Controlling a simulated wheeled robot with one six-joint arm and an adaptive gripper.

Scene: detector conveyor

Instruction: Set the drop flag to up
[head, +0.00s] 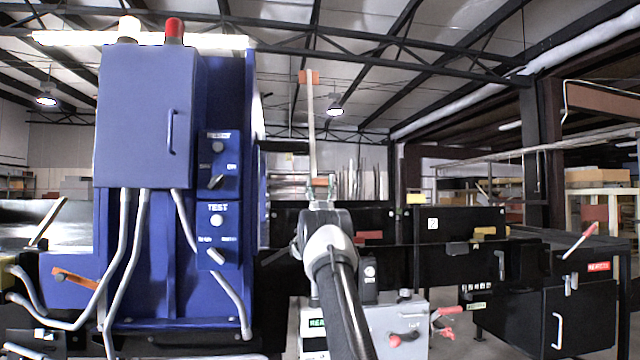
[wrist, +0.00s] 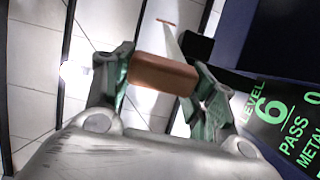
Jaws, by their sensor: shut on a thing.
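My gripper (head: 320,190) is in the middle of the head view, with its fingers pointing up. In the wrist view my gripper (wrist: 158,85) is shut on an orange-brown block (wrist: 163,73), with a green-tinted finger on each side. A thin pale pole (head: 311,130) with an orange top (head: 308,76) stands nearly upright directly above the fingers. The pole (wrist: 168,38) and its orange top also show beyond the block in the wrist view. I take this to be the drop flag; the join between block and pole is hidden.
A blue cabinet (head: 148,120) with TEST switches (head: 217,219) stands left of my arm. A black display (wrist: 283,115) reading LEVEL 6, PASS and METAL is close to the right finger. Black conveyor housings, a grey box with a red knob (head: 395,340) and a red-tipped lever (head: 580,240) are at right.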

